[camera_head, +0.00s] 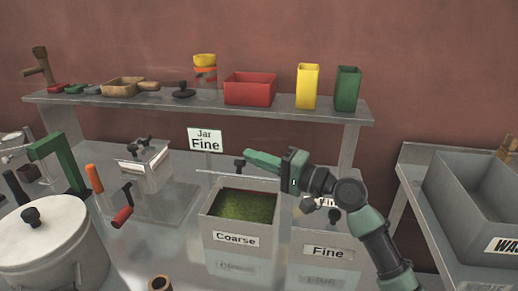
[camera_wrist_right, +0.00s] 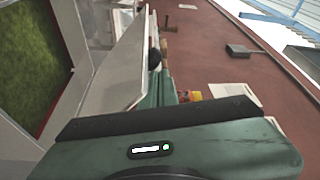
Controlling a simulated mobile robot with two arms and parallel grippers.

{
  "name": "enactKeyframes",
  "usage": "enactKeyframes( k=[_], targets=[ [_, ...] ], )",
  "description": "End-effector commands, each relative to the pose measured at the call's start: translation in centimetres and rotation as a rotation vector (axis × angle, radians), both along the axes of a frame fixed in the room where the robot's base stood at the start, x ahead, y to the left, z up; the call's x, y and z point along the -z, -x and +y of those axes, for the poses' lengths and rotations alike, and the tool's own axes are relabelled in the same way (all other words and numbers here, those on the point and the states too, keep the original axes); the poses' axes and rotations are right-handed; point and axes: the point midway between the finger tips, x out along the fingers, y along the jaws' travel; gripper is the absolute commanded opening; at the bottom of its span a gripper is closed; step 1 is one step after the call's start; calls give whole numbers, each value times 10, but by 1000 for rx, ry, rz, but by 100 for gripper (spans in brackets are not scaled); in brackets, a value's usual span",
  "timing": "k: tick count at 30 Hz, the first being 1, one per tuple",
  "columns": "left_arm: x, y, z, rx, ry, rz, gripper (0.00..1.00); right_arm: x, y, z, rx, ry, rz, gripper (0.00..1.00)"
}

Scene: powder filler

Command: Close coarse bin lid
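The Coarse bin (camera_head: 236,239) stands open with green powder (camera_head: 245,207) inside. Its lid (camera_head: 235,174) is raised at the bin's back and shows nearly edge-on, with a dark knob (camera_head: 239,163) on its far side. In the right wrist view the lid (camera_wrist_right: 122,62) is a tilted pale plate, and the knob (camera_wrist_right: 155,58) is by my fingertips. My right gripper (camera_head: 250,155) looks shut, its green fingers reaching left behind the lid, close to the knob. I cannot tell whether they touch the lid. My left gripper is not in view.
The Fine bin (camera_head: 325,253) stands right of the Coarse bin, under my right arm. A Jar Fine sign (camera_head: 205,140) and a shelf (camera_head: 200,107) with containers are behind. A white pot (camera_head: 50,250) and a red-handled crank (camera_head: 123,216) are left.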

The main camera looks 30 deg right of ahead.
Motion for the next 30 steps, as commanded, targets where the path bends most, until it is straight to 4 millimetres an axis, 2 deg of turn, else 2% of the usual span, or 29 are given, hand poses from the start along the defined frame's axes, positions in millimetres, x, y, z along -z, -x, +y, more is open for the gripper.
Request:
enactKeyframes(
  k=[6, 13, 30],
  targets=[
    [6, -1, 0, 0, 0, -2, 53, 16, 14, 11, -1, 0, 2, 0],
    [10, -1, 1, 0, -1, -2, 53, 25, 22, 17, 0, -1, 1, 0],
    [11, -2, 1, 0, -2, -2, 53, 29, 25, 19, 0, -1, 1, 0]
  ],
)
